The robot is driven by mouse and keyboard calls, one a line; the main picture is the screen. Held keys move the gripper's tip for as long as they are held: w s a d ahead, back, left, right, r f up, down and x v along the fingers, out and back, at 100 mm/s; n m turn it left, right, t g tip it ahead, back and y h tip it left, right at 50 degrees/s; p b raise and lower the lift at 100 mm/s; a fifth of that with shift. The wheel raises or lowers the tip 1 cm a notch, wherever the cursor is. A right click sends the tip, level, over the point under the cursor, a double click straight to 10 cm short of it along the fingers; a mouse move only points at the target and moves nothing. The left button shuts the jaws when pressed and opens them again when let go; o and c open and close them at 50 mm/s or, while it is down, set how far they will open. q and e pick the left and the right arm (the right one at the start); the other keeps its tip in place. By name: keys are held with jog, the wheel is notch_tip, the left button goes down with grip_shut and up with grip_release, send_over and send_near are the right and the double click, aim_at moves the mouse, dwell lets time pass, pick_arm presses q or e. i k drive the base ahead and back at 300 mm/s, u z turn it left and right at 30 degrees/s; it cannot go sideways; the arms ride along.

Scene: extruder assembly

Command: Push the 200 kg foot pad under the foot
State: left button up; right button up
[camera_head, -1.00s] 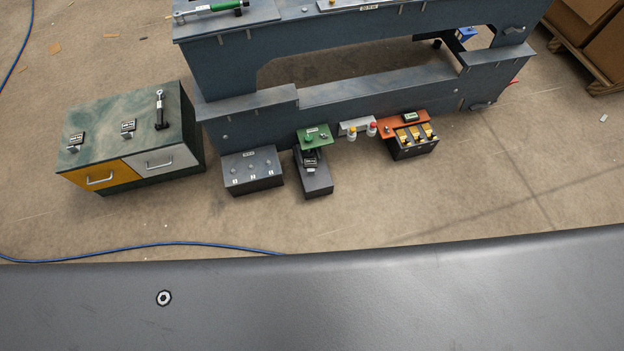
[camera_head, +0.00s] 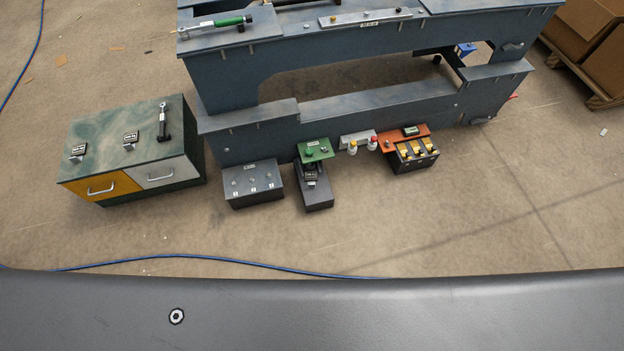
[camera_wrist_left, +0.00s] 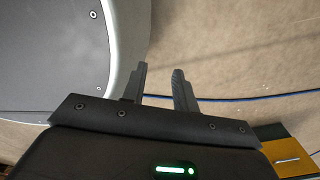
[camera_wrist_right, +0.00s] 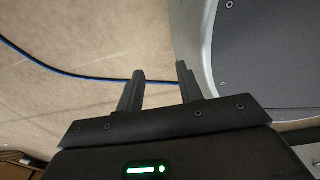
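No part can be surely named as the 200 kg foot pad, since labels are too small to read. Two small dark labelled pieces, a left one (camera_head: 78,151) and a right one (camera_head: 130,138), sit on the green-topped cabinet. A similar labelled piece (camera_head: 311,178) sits on a dark block (camera_head: 316,198) below a green plate (camera_head: 315,150), at the front of the blue-grey machine frame (camera_head: 375,112). Which part is the foot is unclear. My left gripper (camera_wrist_left: 160,70) is open and empty. My right gripper (camera_wrist_right: 160,70) is open and empty. Neither shows in the head view.
The cabinet (camera_head: 102,165) has a yellow and a white drawer. A grey box (camera_head: 254,190) and an orange-topped unit (camera_head: 410,150) stand along the machine. Cardboard boxes (camera_head: 585,30) stand at the far right.

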aim_at(310, 177)
jog(key=z, duration=1.95)
jog(key=i, duration=2)
jog(key=u, duration=2.4)
